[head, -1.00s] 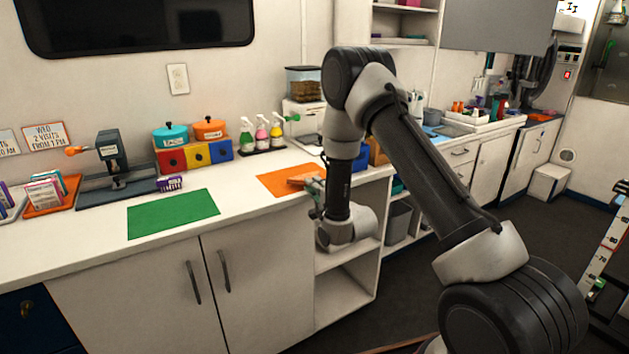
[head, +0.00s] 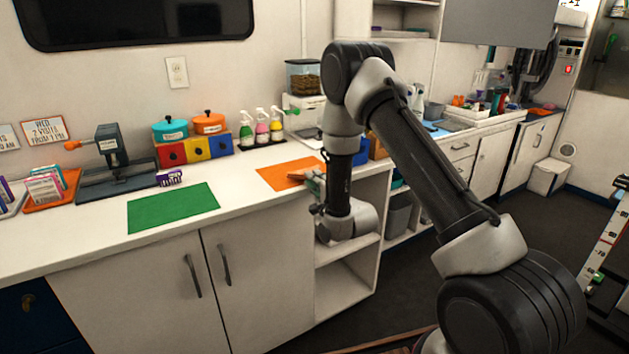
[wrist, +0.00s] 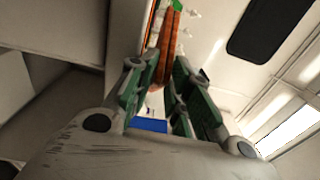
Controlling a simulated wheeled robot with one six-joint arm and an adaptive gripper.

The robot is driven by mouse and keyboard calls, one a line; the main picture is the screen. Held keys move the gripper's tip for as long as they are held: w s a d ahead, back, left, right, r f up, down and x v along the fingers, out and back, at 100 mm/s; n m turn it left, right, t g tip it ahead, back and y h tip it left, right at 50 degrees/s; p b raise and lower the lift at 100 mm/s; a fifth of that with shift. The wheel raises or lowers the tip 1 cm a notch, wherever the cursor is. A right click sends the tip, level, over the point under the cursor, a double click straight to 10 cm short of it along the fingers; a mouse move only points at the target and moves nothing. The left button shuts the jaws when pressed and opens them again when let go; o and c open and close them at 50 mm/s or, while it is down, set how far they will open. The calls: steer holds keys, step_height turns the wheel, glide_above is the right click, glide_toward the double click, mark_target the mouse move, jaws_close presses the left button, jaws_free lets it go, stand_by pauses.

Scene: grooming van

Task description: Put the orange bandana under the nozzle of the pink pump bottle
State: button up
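My gripper (head: 314,181) is at the counter's front edge, beside the orange mat and well in front of the bottles. In the wrist view, my gripper (wrist: 159,84) has its green-sided fingers on both sides of a long, folded orange strip, which looks like the orange bandana (wrist: 166,45). My arm hides much of the gripper in the head view.
The orange mat (head: 283,174) and green mat (head: 172,208) lie flat on the white counter (head: 80,240). Coloured drawers (head: 196,149) bear two lidded pots. Open shelves (head: 345,300) lie below the gripper.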

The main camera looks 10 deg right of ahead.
steer(key=shift+o, duration=0.2)
steer(key=v, duration=1.1)
steer(key=shift+f, duration=0.15)
steer(key=s+f+n+g+h, duration=0.1)
steer(key=s+f+n+g, duration=0.15)
steer(key=f, duration=0.35)
steer(key=s+f+n+g+h, duration=0.1)
steer(key=f+n+g, duration=0.15)
steer(key=f, duration=0.35)
steer(key=s+d+f+n+g+h, duration=0.2)
steer(key=s+d+f+n+g, duration=0.2)
steer(key=s+g, duration=0.35)
steer(key=s+d+r+n, duration=0.2)
steer(key=s+r, duration=0.5)
steer(key=r, duration=0.5)
steer(key=s+d+r+n, duration=0.2)
steer(key=s+r, duration=0.6)
steer(key=r, duration=0.5)
steer(key=s+d+r+n+h, duration=0.1)
steer(key=s+d+r, duration=0.3)
steer(key=s+r, duration=0.4)
step_height(320, 180, up, 5)
steer(key=shift+r+n+g, duration=0.1)
steer(key=shift+n+g, duration=0.25)
steer(key=shift+n, duration=0.05)
